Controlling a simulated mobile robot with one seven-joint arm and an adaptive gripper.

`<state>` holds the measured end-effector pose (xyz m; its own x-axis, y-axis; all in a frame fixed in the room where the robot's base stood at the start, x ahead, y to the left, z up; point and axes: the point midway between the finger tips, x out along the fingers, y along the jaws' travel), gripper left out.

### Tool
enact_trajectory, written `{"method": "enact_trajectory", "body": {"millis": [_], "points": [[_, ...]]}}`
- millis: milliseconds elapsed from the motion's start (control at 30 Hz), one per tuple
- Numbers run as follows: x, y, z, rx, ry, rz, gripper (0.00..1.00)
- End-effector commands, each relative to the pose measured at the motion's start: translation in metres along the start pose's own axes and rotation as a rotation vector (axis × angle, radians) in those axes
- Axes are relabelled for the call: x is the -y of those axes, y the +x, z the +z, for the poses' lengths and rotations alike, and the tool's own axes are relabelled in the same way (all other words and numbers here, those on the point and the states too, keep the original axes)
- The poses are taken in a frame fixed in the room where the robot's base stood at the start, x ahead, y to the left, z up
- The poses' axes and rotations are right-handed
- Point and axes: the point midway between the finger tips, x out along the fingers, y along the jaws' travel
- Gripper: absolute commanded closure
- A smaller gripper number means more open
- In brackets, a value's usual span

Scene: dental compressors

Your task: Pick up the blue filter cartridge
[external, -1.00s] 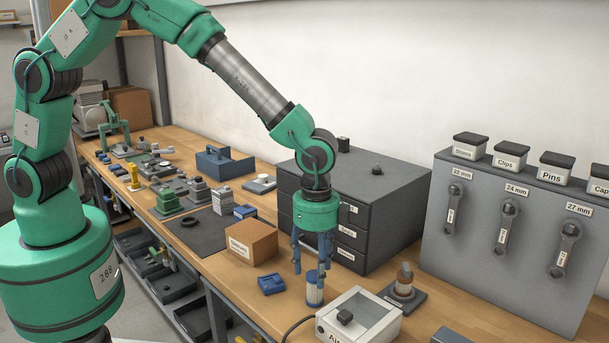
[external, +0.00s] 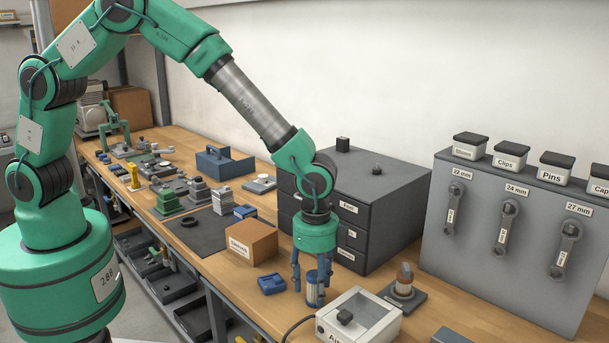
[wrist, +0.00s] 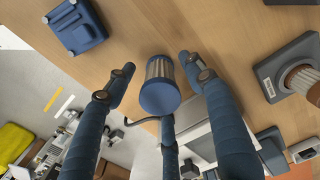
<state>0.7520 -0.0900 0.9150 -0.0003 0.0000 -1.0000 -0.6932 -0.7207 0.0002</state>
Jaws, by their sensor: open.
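The blue filter cartridge (external: 312,290) stands upright on the wooden bench, with a pale pleated middle and blue end caps. In the wrist view the cartridge (wrist: 160,88) sits between my gripper's blue fingers, nearer the right ones. My gripper (external: 310,287) points down over it, its fingers spread around the cartridge. In the wrist view my gripper (wrist: 157,78) is open, with a clear gap to the left finger. Contact with the right-hand finger cannot be told. Part of the cartridge is hidden by a finger in the external view.
A white box with a clear lid (external: 345,320) stands close by at the front right. A small blue tray-like part (external: 271,284) lies to the left. A cardboard box (external: 251,241) and a dark drawer cabinet (external: 395,205) stand behind. A brown-topped part (external: 404,283) is to the right.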

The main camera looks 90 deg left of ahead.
Motion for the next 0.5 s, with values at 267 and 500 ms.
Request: {"method": "enact_trajectory", "body": {"millis": [267, 500], "points": [[0.0000, -0.0002, 0.0000, 0.000, 0.000, 0.000, 0.46], [0.0000, -0.0002, 0.0000, 0.000, 0.000, 0.000, 0.90]]}}
